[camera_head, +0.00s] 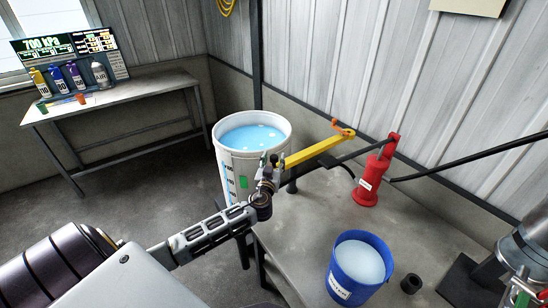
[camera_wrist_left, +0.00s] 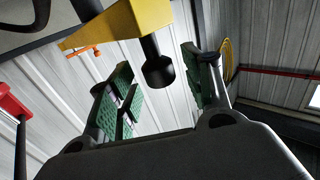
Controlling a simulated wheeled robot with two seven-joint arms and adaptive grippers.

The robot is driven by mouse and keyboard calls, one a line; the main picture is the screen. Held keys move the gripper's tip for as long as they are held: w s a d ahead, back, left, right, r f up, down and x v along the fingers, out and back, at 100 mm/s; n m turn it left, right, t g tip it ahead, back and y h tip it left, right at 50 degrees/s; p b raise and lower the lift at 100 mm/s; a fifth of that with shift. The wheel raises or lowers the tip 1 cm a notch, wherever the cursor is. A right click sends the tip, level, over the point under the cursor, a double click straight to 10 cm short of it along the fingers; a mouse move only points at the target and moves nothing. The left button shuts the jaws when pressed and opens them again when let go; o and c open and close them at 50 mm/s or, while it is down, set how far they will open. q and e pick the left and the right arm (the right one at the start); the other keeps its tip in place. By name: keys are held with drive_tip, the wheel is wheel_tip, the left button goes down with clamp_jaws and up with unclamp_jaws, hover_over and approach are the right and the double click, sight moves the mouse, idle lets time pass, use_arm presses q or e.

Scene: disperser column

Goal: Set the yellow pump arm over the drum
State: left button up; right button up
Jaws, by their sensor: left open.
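The yellow pump arm (camera_head: 310,152) slopes from an orange-tipped end at the back toward the white drum (camera_head: 232,168), its near end close to the drum's right side. The drum holds blue liquid. My left gripper (camera_head: 267,166) is at the arm's near end, beside the drum's rim. In the left wrist view, the yellow arm (camera_wrist_left: 118,24) carries a dark knob (camera_wrist_left: 158,68) on a stem. The open green-padded fingers (camera_wrist_left: 160,85) stand either side of the knob; contact is not clear. Part of what seems my right gripper (camera_head: 520,291) shows at the lower right edge.
A red pump (camera_head: 371,180) with a dark lever stands on the grey table (camera_head: 300,225). A blue bucket (camera_head: 347,287) and a small black cup (camera_head: 411,284) are at its front. A metal column (camera_head: 520,250) stands at right. A bench with bottles (camera_head: 100,74) is at the back left.

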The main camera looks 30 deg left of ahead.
use_arm(q)
drive_tip(key=shift+x, duration=0.95)
clamp_jaws()
